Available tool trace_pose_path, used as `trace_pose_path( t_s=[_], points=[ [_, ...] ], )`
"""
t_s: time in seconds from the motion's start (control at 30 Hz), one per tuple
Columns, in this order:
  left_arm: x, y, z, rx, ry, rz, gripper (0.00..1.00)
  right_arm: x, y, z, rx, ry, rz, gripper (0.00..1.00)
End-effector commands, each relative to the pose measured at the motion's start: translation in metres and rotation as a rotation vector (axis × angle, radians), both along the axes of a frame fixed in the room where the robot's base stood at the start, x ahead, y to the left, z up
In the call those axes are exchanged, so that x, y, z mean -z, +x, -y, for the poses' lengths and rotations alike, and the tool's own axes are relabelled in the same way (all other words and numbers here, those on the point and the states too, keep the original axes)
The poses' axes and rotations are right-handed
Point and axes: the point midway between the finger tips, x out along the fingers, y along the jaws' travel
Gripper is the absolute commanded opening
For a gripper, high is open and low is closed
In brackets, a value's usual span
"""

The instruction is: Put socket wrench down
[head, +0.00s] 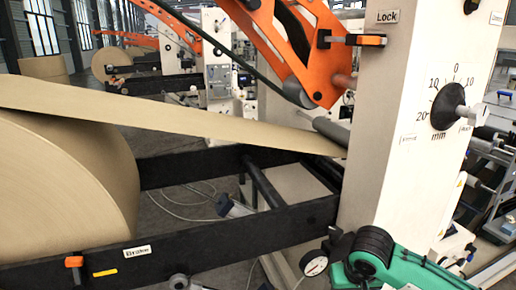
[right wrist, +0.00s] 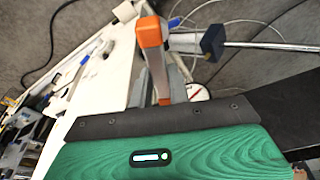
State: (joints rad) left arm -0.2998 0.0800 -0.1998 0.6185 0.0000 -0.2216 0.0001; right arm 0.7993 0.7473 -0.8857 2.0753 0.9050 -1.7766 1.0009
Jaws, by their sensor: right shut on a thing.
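Where the fingers meet the wrench is partly hidden. In the head view the green and black parts of my right arm come in at the lower right, beside the white machine column; I cannot make out the wrench there. My left gripper is in no view.
A large kraft paper roll (head: 60,195) fills the left, its web (head: 190,125) running to the white column (head: 385,120). Black frame beams (head: 170,245) cross below. An orange arm (head: 290,45) hangs above. A round gauge (head: 314,262) sits by the column's base. Cables lie on the floor.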

Motion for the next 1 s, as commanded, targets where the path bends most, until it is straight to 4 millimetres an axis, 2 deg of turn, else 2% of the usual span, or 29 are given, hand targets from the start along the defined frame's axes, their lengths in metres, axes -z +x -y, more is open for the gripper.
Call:
trace_pose_path(
  t_s=[0.2, 0.4, 0.9, 1.0],
  points=[
    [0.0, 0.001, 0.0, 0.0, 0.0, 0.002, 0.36, 0.018, -0.045, 0.0, -0.002, 0.0, -0.004, 0.0],
    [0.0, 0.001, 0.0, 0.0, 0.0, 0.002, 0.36, 0.024, -0.071, 0.0, 0.0, 0.002, 0.0, 0.0],
    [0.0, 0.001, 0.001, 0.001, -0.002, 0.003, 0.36, 0.026, -0.075, -0.001, 0.002, 0.006, 0.0, 0.0],
    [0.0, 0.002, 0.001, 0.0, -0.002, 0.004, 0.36, 0.032, -0.075, -0.001, 0.0, 0.007, -0.002, 0.0]
  ],
)
